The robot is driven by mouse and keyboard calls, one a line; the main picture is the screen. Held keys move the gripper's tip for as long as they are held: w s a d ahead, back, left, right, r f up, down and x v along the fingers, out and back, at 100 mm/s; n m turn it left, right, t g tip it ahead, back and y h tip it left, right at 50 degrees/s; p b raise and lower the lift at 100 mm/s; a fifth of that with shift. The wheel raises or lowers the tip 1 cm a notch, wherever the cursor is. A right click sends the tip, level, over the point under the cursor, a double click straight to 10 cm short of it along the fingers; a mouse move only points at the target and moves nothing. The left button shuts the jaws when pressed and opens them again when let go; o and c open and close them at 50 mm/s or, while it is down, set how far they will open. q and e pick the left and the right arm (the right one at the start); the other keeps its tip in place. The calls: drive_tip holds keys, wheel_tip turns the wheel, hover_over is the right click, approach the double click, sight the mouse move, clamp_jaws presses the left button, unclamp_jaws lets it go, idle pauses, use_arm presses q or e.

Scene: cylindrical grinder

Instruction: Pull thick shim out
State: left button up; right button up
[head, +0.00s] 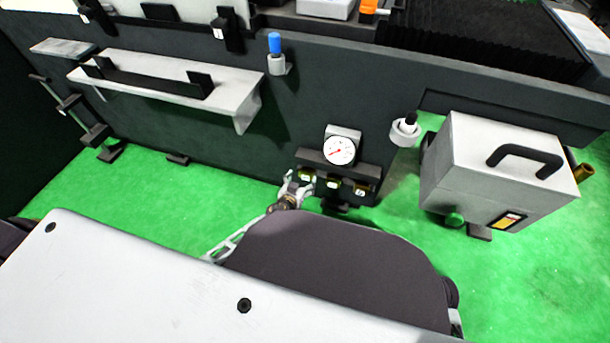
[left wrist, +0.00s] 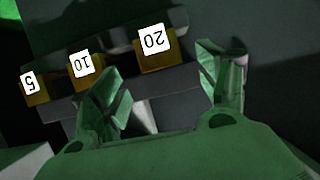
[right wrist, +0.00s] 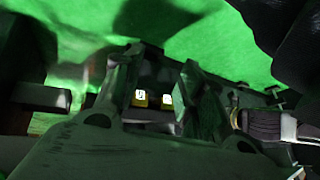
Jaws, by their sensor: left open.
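Three brass shims with white number tags sit side by side in a dark holder (head: 338,162) under a dial gauge. The shim tagged 20 (left wrist: 158,54) is at the right in the left wrist view, beside shims tagged 10 (left wrist: 84,68) and 5 (left wrist: 32,88). In the head view it is the leftmost shim (head: 307,177). My left gripper (left wrist: 168,88) is open, its fingers on either side of the 20 shim's front; I cannot tell whether they touch it. My right gripper (right wrist: 165,88) is open; two tagged shims show beyond its fingers.
The dial gauge (head: 340,151) stands above the holder. A grey box with a black handle (head: 497,165) stands to the right. A grey shelf (head: 165,82) and a blue-topped knob (head: 276,55) are on the dark machine wall. Green floor lies below.

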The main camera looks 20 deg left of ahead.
sight(305, 173)
use_arm(q)
drive_tip(key=shift+x, duration=1.1)
drive_tip(key=shift+w+f+b, duration=0.25)
drive_tip(key=shift+w+b, duration=0.2)
drive_tip(key=shift+w, duration=0.15)
drive_tip(key=shift+x, duration=0.95)
use_arm(e)
drive_tip(key=shift+s+a+f, duration=0.1)
drive_tip(key=shift+a+f, duration=0.05)
drive_tip(key=shift+f, duration=0.75)
drive_tip(key=shift+s+a+f, duration=0.1)
drive_tip(key=shift+a+f, duration=0.05)
drive_tip(key=shift+f, duration=0.7)
use_arm(q)
drive_tip(key=shift+c, duration=0.3)
use_arm(e)
drive_tip(key=shift+w, duration=0.1)
